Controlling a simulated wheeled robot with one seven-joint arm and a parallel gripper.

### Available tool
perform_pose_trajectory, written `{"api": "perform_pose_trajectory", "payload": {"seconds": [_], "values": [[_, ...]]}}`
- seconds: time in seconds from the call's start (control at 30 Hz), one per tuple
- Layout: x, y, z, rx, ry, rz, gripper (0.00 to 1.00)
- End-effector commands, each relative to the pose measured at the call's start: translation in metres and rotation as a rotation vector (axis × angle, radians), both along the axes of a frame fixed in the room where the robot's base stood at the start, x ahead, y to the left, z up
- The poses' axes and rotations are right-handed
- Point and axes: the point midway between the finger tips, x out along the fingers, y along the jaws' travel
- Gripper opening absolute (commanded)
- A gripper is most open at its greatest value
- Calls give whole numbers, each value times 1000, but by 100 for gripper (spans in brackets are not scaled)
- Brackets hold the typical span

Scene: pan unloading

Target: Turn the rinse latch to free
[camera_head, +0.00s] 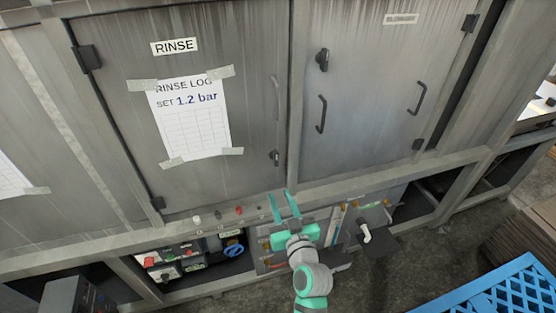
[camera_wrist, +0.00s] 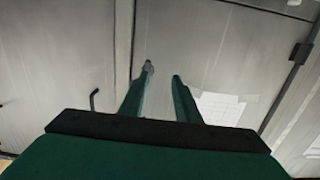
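The grey rinse door (camera_head: 230,120) carries a RINSE label (camera_head: 174,46) and is shut. Its small dark latch (camera_head: 275,158) sits low on the door's right edge, looking roughly upright. My gripper (camera_head: 281,195) is open and empty, with two teal fingers pointing up at the cabinet, just below the latch in the head view. In the wrist view the latch (camera_wrist: 148,66) shows at the tip of the left finger of my gripper (camera_wrist: 162,75). Whether they touch I cannot tell.
A rinse log sheet (camera_head: 194,120) is taped to the door. The neighbouring door has another latch (camera_head: 322,60) and bar handles (camera_head: 321,115). Below are an open shelf with valves (camera_head: 165,262) and a white-handled lever (camera_head: 366,234). A blue crate (camera_head: 500,292) stands lower right.

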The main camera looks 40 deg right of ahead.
Motion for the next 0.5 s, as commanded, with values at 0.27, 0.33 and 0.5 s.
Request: {"api": "perform_pose_trajectory", "payload": {"seconds": [0.27, 0.33, 0.5], "values": [[13, -35, 41, -29, -36, 11, 30], [15, -38, 43, -31, -37, 12, 30], [32, -44, 43, -31, -36, 12, 30]]}}
